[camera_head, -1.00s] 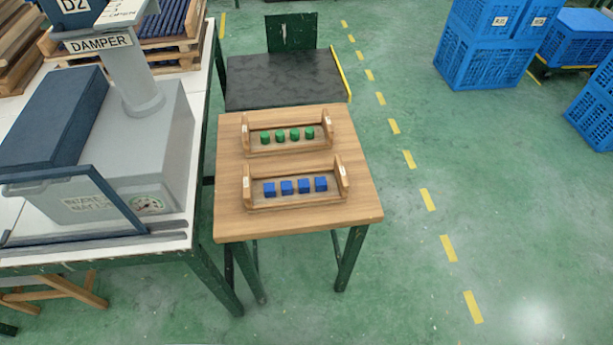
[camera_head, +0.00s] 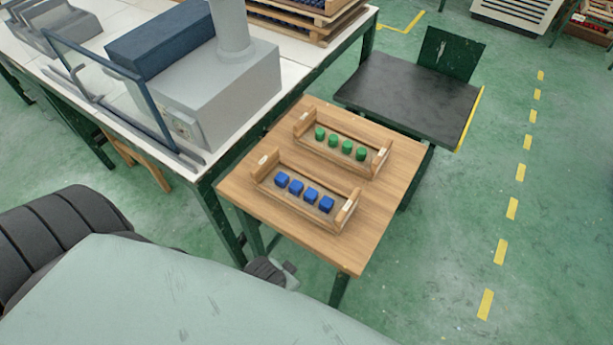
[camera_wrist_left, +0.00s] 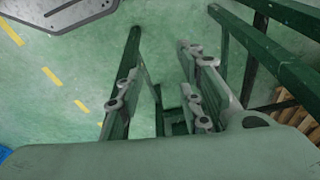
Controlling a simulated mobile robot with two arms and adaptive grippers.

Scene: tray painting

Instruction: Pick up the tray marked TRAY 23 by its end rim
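Two wooden trays lie side by side on a small wooden table (camera_head: 238,192). The nearer tray (camera_head: 345,214) holds several blue cubes, and the farther tray (camera_head: 381,158) holds several green cylinders. Both have raised end boards with small white labels, too small to read, so I cannot tell which is TRAY 23. My left arm fills the lower left of the head view. A dark part of my left gripper shows below the table's near edge, apart from both trays. In the left wrist view my left gripper (camera_wrist_left: 160,68) has its fingers spread and empty. My right gripper is not seen.
A white bench (camera_head: 290,62) with a large grey machine (camera_head: 215,85) stands left of the table. A black-topped stand (camera_head: 410,88) is close behind it. Dark green legs (camera_wrist_left: 235,55) show near my left gripper. The floor at right is clear.

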